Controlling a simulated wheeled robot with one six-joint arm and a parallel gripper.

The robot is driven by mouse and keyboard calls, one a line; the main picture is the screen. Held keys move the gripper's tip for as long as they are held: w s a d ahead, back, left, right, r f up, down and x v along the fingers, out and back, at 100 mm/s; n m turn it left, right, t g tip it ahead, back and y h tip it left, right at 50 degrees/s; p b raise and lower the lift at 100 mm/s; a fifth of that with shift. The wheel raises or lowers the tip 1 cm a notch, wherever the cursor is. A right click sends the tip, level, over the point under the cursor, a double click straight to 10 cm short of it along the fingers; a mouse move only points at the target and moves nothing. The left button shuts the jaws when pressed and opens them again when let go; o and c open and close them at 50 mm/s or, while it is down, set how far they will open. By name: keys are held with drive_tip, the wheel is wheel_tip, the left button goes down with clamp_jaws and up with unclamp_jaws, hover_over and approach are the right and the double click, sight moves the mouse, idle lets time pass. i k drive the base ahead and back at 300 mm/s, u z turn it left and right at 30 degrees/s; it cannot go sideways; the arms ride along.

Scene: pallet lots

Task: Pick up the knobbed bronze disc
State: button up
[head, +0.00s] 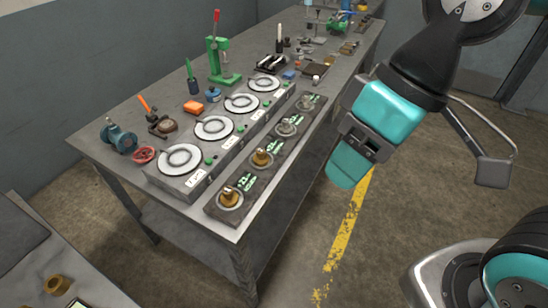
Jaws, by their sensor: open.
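Two bronze-gold knobbed pieces sit on round seats in the front dark strip of the bench. One is at the near end (230,197), the other is a seat farther back (261,158). A small bronze-coloured piece (55,284) also lies on the surface at the lower left. I cannot tell which is the named disc. My gripper (350,162), teal and dark grey, hangs to the right of the bench, over the floor in the picture, apart from these pieces. Its jaws are open, though its fingers are hard to make out, and nothing shows in them.
Behind the front strip, a grey block (195,183) carries several white round plates. The floor right of the bench, with a yellow line (349,220), is clear.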

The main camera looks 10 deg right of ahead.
sight(261, 159)
drive_tip(key=z, duration=1.3)
drive_tip(key=i, duration=1)
drive_tip(key=u, duration=2.85)
